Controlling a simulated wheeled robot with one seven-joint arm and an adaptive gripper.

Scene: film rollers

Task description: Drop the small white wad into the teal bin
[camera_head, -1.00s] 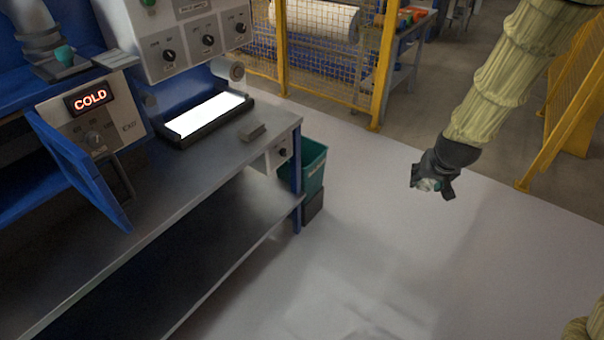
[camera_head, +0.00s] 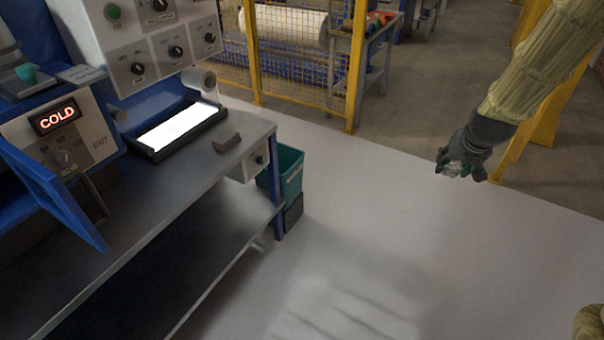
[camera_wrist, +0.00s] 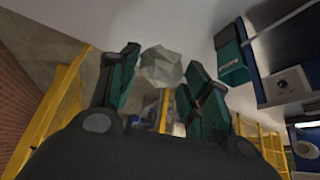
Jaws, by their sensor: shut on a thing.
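A small, pale, faceted white wad (camera_wrist: 162,66) sits between the fingertips of my gripper (camera_wrist: 158,75) in the wrist view. In the head view my gripper (camera_head: 458,170) is shut on the wad and holds it in the air at the right, over the light floor.
The metal bench (camera_head: 190,190) with a lit white panel (camera_head: 180,128) and a COLD display (camera_head: 56,117) fills the left. A dark box (camera_head: 293,212) stands below the bin. Yellow fencing (camera_head: 355,75) stands behind. The floor between bin and gripper is clear.

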